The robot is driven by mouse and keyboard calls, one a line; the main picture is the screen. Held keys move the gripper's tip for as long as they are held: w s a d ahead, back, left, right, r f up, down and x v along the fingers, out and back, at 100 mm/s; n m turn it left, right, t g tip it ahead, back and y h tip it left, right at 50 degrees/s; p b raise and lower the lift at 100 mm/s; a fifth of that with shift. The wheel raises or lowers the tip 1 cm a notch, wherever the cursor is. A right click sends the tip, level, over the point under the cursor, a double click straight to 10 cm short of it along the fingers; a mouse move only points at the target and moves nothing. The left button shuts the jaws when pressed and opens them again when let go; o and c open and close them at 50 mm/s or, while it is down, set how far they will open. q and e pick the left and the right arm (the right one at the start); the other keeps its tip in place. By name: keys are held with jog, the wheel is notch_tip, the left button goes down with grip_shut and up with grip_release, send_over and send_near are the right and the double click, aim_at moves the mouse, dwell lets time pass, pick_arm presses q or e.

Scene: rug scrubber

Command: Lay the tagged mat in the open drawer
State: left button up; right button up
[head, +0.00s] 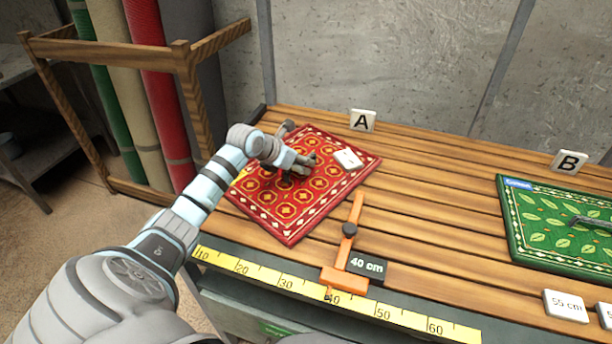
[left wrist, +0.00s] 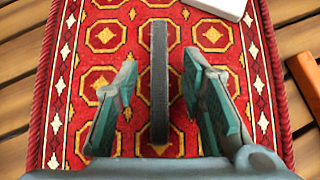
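A red patterned mat (head: 290,226) lies on the slatted table by card A. A white block (head: 348,158) rests on its upper right part, and a small yellow patch (head: 240,177) shows at its left edge, partly behind my arm. My left gripper (head: 306,164) is over the mat. In the left wrist view its fingers (left wrist: 154,100) are open, one on each side of a dark strap (left wrist: 159,60) on the mat, with gaps on both sides. A green leaf-patterned mat (head: 540,245) with a blue tag (head: 517,183) lies by card B. My right gripper is out of view.
A yellow ruler (head: 385,312) runs along the table's front edge. An orange slide gauge (head: 344,278) stands by a 40 cm sign (head: 367,266). A white 55 cm card (head: 566,305) lies at right. A grey front with a green label (head: 275,330) shows below the table. Rolled rugs (head: 155,90) stand behind left.

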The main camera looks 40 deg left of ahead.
pick_arm(q)
jog(key=shift+w+f, duration=0.2)
jog(key=shift+w, duration=0.05)
jog(key=shift+s+r, duration=0.1)
jog(key=shift+s, duration=0.05)
grip_shut()
jog(key=shift+r, duration=0.15)
